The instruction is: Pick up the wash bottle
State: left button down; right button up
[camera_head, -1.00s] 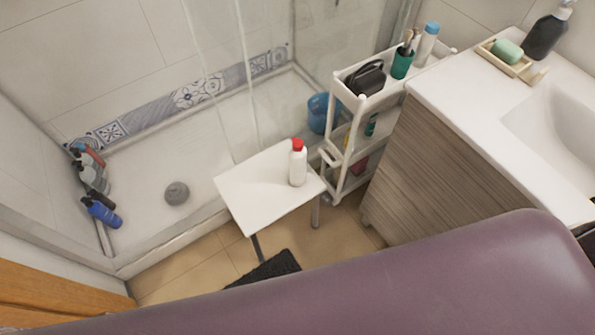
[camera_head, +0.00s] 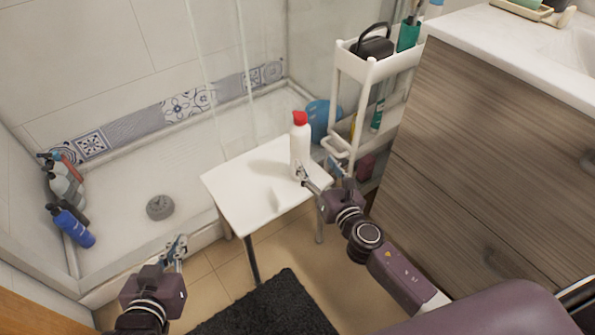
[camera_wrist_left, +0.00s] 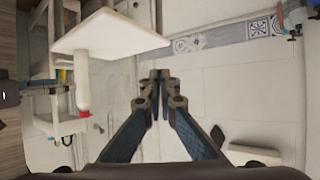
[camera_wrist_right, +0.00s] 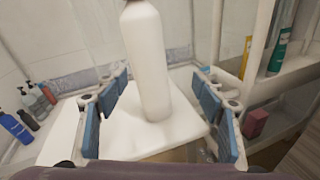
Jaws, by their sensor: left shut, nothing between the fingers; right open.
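The wash bottle (camera_head: 300,146) is white with a red cap and stands upright on a small white stool (camera_head: 232,190). My right gripper (camera_head: 318,172) is open at the bottle's lower part, on the near right side. In the right wrist view the white bottle body (camera_wrist_right: 147,62) stands between the open blue-padded fingers (camera_wrist_right: 160,112), with a gap visible on both sides; its top is cut off. My left gripper (camera_head: 176,250) is low at the left, well away from the bottle, shut and empty.
A white shelf cart (camera_head: 372,70) stands just right of the stool, close to my right gripper. A wood-front cabinet (camera_head: 490,130) is further right. Several bottles (camera_head: 70,222) line the shower's left edge. A dark mat (camera_head: 265,310) lies on the floor.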

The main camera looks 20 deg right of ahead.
aim_at(303, 143)
jog(key=r+n, duration=0.1)
jog(key=a+r+n+t+b, duration=0.1)
jog(key=r, duration=0.1)
jog(key=shift+a+y, duration=0.15)
jog(key=shift+y, duration=0.15)
jog(key=shift+w+a+r+n, duration=0.1)
jog(key=shift+w+r+n, duration=0.05)
jog(key=shift+r+n, duration=0.15)
jog(key=shift+w, duration=0.35)
jog(key=shift+w+a, duration=0.2)
jog(key=shift+w, duration=1.05)
jog(key=w, duration=0.3)
jog(key=shift+w+a, duration=0.2)
jog(key=shift+a, duration=0.05)
jog(key=shift+w+b, duration=0.3)
jog(key=shift+w, duration=0.15)
pick_arm(q)
notch_tip(303, 143, up, 7)
jog(key=t, duration=0.2)
jog(key=shift+w+d+t+h, duration=0.2)
jog(key=shift+t+h, duration=0.1)
jog(key=shift+h, duration=0.1)
pick_arm(e)
jog(key=shift+r, duration=0.15)
grip_shut()
